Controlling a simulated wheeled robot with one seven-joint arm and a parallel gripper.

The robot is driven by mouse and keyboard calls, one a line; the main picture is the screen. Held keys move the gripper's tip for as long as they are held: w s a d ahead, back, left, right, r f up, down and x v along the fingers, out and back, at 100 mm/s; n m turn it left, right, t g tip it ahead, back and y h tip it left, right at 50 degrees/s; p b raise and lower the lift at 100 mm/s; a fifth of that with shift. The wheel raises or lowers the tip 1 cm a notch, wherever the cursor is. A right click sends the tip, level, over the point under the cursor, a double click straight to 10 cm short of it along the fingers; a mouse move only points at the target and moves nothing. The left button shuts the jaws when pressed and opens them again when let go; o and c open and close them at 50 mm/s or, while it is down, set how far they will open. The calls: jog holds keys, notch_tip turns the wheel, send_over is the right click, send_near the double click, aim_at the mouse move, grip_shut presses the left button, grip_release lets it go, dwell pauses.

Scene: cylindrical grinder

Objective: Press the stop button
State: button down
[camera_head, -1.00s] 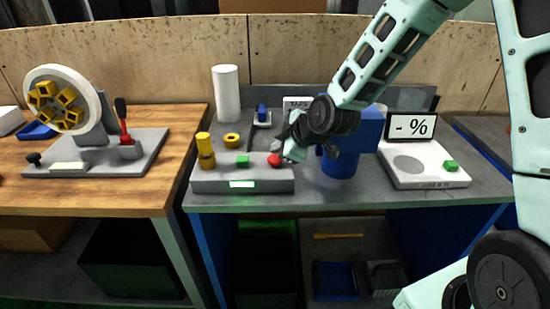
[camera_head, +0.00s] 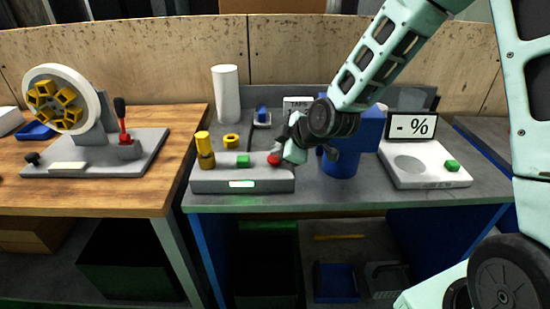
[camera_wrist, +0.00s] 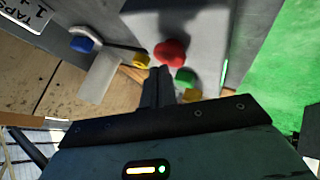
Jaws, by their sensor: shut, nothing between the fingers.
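The red stop button (camera_head: 274,159) sits on the right part of the grey control box (camera_head: 242,182), beside a green button (camera_head: 243,161). In the wrist view the red button (camera_wrist: 169,53) lies just beyond my fingertips, with the green button (camera_wrist: 185,77) to its lower right. My gripper (camera_wrist: 158,72) is shut and empty. In the head view my gripper (camera_head: 281,153) is at the right of the red button and close to it. I cannot tell whether the fingertips touch it.
A yellow cylinder (camera_head: 205,150) stands at the box's left, with a yellow ring (camera_head: 231,141) behind. A white cylinder (camera_head: 227,93) stands at the back. A blue container (camera_head: 340,162) and a white scale (camera_head: 424,172) are to the right.

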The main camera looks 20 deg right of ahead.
jog(key=shift+f+b, duration=0.5)
jog(key=shift+f, duration=0.05)
dwell(0.4)
jog(key=shift+r, duration=0.15)
jog(key=shift+r+p, duration=0.7)
jog(key=shift+r, duration=0.1)
jog(key=shift+r+p, duration=1.95)
jog(key=shift+r, duration=0.65)
